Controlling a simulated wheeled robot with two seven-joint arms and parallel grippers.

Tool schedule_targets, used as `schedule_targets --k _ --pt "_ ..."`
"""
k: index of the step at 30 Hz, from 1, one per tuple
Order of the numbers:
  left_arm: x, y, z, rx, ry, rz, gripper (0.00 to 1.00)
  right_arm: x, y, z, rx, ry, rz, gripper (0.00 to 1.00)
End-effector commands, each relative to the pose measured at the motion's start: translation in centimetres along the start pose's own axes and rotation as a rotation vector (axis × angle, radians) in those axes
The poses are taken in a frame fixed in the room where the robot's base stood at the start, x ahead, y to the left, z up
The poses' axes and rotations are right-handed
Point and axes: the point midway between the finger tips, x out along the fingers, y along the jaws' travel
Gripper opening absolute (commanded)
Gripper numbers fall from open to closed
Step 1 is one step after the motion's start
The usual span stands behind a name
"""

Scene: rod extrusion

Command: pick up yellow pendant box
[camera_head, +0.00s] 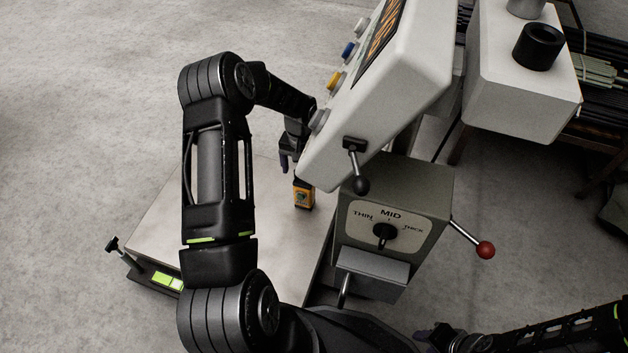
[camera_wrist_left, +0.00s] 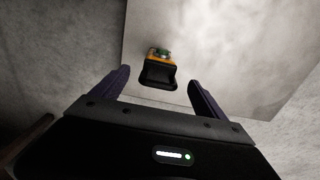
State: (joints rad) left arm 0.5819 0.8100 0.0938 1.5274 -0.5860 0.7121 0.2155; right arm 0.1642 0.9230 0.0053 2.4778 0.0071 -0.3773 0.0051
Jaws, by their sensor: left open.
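The yellow pendant box (camera_head: 304,196), small with a black top part, is on the pale table plate, left of the grey selector box. In the left wrist view the box (camera_wrist_left: 159,54) shows its yellow end, a green spot and its black part, ahead of and between the fingers. My left gripper (camera_wrist_left: 158,79) is open and empty, with its two purple fingers apart and not touching the box. In the head view it is partly hidden behind the tilted white control panel. My right gripper (camera_head: 437,337) is at the bottom edge, partly cut off, its jaw opening unclear.
The white control panel (camera_head: 390,100) with coloured buttons overhangs close to my left gripper. The grey THIN/MID/THICK selector box (camera_head: 400,205) has a red-knobbed lever (camera_head: 485,250) on its right.

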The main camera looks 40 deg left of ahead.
Motion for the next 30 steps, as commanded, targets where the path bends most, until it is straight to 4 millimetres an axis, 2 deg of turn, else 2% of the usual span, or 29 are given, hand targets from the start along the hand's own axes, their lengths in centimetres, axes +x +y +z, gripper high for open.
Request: schedule_targets --k 11,19,30 --pt "0.1 0.0 0.0 0.0 0.0 0.0 0.84 0.0 0.0 0.1 0.0 -0.001 0.0 0.36" --pt "2.6 0.0 0.0 -0.001 -0.001 0.001 0.84 1.1 0.3 0.0 0.001 0.004 0.0 0.36" --pt "3.0 0.0 0.0 0.0 0.0 0.0 0.84 1.2 0.4 -0.1 0.001 0.005 0.0 0.36"
